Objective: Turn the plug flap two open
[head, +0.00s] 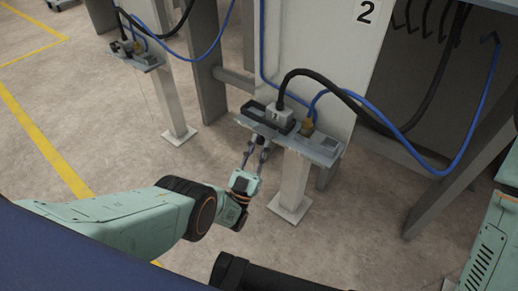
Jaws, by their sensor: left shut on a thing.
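The plug station marked 2 is a grey shelf (318,147) on a pale post. A grey plug with a 2 on it (278,116) sits upright in a dark frame on the shelf, with a black cable rising from it. My left gripper (257,150) reaches up from below to the shelf's front left edge, under the plug. Its fingers are shut on a small dark part there, which I take to be plug flap two. The fingers and the shelf edge hide most of this part, so its angle is unclear. My right gripper is out of view.
A brass-coloured connector (307,127) with a blue hose stands right of the plug. A similar station (140,58) is at the upper left. A panel marked 2 (350,50) rises behind. Open floor (100,130) with yellow lines lies left.

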